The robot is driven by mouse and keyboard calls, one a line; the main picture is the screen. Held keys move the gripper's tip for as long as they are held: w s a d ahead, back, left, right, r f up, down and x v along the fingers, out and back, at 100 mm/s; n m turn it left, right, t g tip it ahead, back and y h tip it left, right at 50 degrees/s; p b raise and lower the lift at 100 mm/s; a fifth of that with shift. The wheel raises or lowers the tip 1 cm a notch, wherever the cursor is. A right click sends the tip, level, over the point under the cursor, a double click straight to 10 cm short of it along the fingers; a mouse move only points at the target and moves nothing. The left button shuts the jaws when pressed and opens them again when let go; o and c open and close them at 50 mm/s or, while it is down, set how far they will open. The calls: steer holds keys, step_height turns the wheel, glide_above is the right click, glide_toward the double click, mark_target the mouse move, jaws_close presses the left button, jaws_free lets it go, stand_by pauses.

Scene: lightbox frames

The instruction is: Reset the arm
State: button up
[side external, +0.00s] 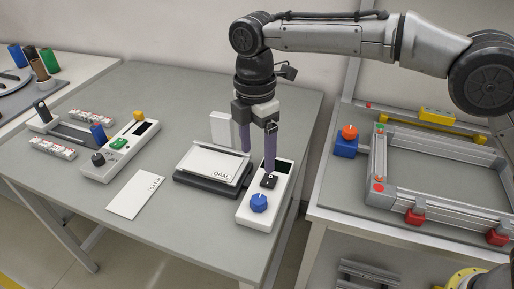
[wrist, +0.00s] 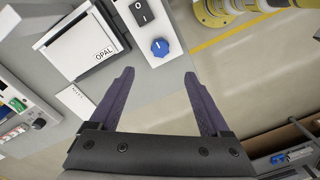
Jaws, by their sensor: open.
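My gripper (side external: 257,156) is above the grey table, pointing down, with its two dark purple fingers spread and nothing between them. In the side view its right fingertip appears close to the black rocker switch (side external: 268,181) on a white control box (side external: 249,212); I cannot tell whether they touch. In the wrist view my gripper (wrist: 158,75) shows open fingers, with the blue knob (wrist: 160,47) and the switch (wrist: 142,12) beyond them. A white panel marked OPAL (side external: 213,163) lies on a black base left of the box.
A white card (side external: 136,195) lies at the table's front. Another control box (side external: 120,148) with a green button stands at left. At right, a second bench holds a metal frame (side external: 440,203) with red clamps and a blue box with an orange knob (side external: 347,142).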

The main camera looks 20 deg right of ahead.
stand_by(0.4)
steer(key=d+r+m+t, duration=0.1)
steer(key=d+r, duration=0.6)
steer(key=r, duration=0.1)
steer(key=s+d+r+m+t+y, duration=0.1)
steer(key=s+d+r+m, duration=0.1)
steer(key=s+d+r, duration=0.35)
steer(key=s+d+r+m+t, duration=0.1)
steer(key=s+d+r+m, duration=0.15)
steer(key=d, duration=0.55)
steer(key=s+d+f+m+t, duration=0.25)
steer(key=s+d+m, duration=0.5)
steer(key=s, duration=0.45)
steer(key=s+d+f+m+h, duration=0.1)
steer(key=s+d+f+m, duration=0.1)
steer(key=s+f+m, duration=0.4)
step_height(320, 180, down, 4)
steer(key=shift+s+f+m, duration=0.15)
steer(key=shift+s+m, duration=0.05)
steer(key=shift+m, duration=0.5)
